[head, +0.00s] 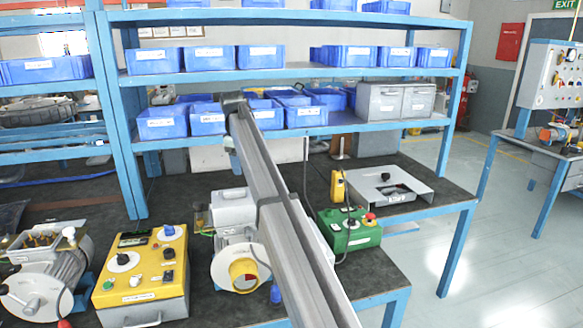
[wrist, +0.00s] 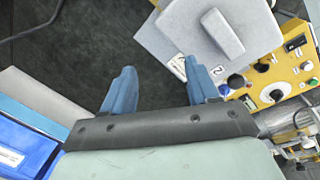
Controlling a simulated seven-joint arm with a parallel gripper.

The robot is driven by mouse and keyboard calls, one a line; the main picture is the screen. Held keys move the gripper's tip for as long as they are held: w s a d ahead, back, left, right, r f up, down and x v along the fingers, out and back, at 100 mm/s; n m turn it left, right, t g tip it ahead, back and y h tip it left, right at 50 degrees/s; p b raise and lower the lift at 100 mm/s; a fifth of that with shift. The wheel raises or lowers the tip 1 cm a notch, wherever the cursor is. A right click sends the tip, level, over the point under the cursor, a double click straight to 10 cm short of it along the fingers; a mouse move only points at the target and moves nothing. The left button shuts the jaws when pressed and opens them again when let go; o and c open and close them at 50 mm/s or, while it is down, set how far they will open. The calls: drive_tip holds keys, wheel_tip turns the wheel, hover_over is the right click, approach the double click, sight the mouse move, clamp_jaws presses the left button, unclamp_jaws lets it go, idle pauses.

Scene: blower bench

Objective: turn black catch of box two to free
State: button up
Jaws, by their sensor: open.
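My gripper (wrist: 162,88) is open, with two blue fingers apart over dark bench top and nothing between them. A similar grey box (head: 232,207) sits on the blower in the head view. A white label (wrist: 177,67) is near the fingers, too small to read.
A yellow control box (head: 142,282) with knobs stands left of the blower (head: 223,268); a yellow panel (wrist: 275,75) also shows in the wrist view. A green control box (head: 350,232) stands to the right. Shelves with blue bins (head: 208,119) rise behind. Some dark bench top is bare.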

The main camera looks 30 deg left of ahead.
drive_tip(key=w+d+f+m+t, duration=0.1)
drive_tip(key=w+d+f+m, duration=0.3)
drive_tip(key=w+d, duration=0.7)
drive_tip(key=shift+w+d+t, duration=0.25)
drive_tip(key=shift+w+t, duration=0.15)
drive_tip(key=shift+w, duration=0.55)
